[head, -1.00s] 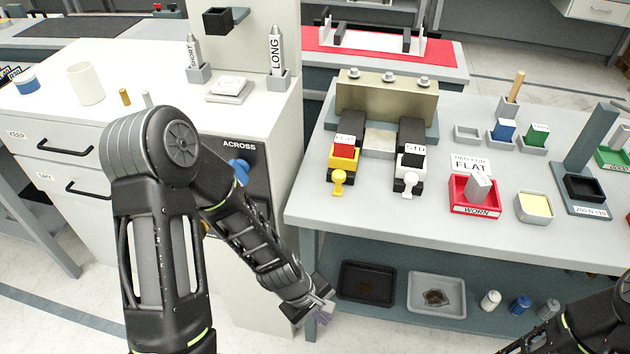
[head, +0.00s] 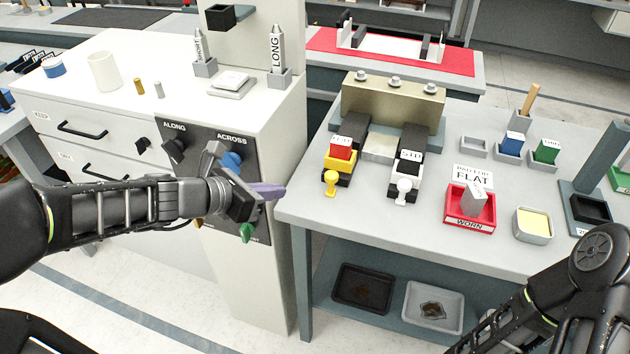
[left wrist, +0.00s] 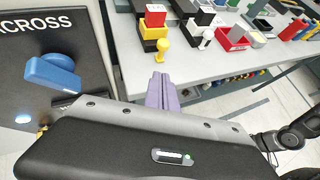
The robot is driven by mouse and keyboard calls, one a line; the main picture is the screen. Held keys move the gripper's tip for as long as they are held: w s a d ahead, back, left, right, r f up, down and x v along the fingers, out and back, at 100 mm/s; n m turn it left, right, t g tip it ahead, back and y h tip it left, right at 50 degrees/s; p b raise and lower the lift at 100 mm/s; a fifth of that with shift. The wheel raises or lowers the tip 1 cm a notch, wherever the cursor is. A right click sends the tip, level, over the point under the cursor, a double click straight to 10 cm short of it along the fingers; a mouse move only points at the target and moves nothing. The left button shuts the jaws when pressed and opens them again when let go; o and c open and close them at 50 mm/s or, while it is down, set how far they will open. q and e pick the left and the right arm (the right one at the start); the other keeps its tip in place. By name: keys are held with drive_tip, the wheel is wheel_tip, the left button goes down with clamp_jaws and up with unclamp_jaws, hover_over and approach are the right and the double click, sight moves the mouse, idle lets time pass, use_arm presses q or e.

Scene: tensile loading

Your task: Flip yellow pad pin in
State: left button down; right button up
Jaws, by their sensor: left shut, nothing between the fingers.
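The yellow pad pin (head: 331,181) stands at the front of the yellow pad holder (head: 337,166), which carries a red-topped block (head: 341,148). The pin also shows in the left wrist view (left wrist: 163,50). A white pin (head: 403,189) stands in front of the white holder labelled STD to its right. My left gripper (head: 277,190) is shut and empty, left of the table's front left corner and in front of the knob panel. Its purple fingertips (left wrist: 162,90) lie below and short of the yellow pin in the wrist view. My right gripper is out of view; only that arm shows.
The panel (head: 200,150) has black, blue and green knobs close to my left gripper. The table's left edge (head: 283,207) lies just right of my fingertips. A red WORN tray (head: 470,223) and a pale yellow dish (head: 533,224) stand farther right.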

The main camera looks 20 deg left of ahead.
use_arm(q)
drive_tip(key=b, duration=0.3)
approach(326, 180)
drive_tip(key=f, duration=0.2)
drive_tip(key=w+f, duration=0.1)
drive_tip(key=f, duration=0.1)
drive_tip(key=shift+d, duration=0.4)
drive_tip(key=w, duration=0.1)
drive_tip(key=w+d, duration=0.1)
drive_tip(key=w, duration=0.1)
drive_tip(key=shift+d+r, duration=0.15)
drive_tip(key=shift+d, duration=0.2)
drive_tip(key=shift+w+d, duration=0.15)
drive_tip(key=shift+w, duration=0.15)
drive_tip(key=shift+p, duration=0.3)
drive_tip(key=shift+w, duration=0.45)
drive_tip(key=shift+w+d+p, duration=0.15)
drive_tip(key=shift+w+p, duration=0.3)
drive_tip(key=shift+w, duration=0.65)
